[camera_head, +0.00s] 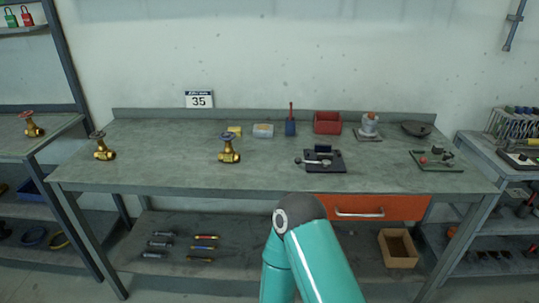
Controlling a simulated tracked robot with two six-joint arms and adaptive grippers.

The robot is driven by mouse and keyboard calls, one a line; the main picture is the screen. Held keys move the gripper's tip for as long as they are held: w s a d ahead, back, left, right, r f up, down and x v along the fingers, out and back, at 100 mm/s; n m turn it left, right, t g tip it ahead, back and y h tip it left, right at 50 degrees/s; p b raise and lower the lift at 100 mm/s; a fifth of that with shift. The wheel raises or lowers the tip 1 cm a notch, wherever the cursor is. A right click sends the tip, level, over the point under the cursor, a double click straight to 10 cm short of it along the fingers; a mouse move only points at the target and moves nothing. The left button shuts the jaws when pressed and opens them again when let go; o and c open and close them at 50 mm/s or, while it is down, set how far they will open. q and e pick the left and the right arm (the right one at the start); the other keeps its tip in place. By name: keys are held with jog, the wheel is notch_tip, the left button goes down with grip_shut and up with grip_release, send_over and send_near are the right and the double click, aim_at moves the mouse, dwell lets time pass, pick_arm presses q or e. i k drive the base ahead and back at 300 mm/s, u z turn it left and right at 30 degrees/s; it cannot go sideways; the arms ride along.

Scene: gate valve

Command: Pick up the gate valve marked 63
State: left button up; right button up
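Three brass gate valves show in the head view. One gate valve with a dark blue-grey handwheel (229,150) stands upright left of the middle of the workbench (190,173). A second gate valve with a reddish-brown handwheel (104,150) stands near the bench's left end. A third gate valve with a red handwheel (33,127) stands on the separate bench at the far left. No number 63 can be read on any of them. A teal link of my own arm rises at the bottom middle. Neither gripper is in view.
A sign reading 35 (199,99) stands at the bench's back. A red bin (327,122), a black fixture plate (321,161) and a dark green tray (437,162) occupy the right half. An orange drawer (375,207) hangs below. Bare bench top lies between the two nearer valves.

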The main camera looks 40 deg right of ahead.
aim_at(229, 156)
jog(key=z, duration=0.35)
jog(key=i, duration=1)
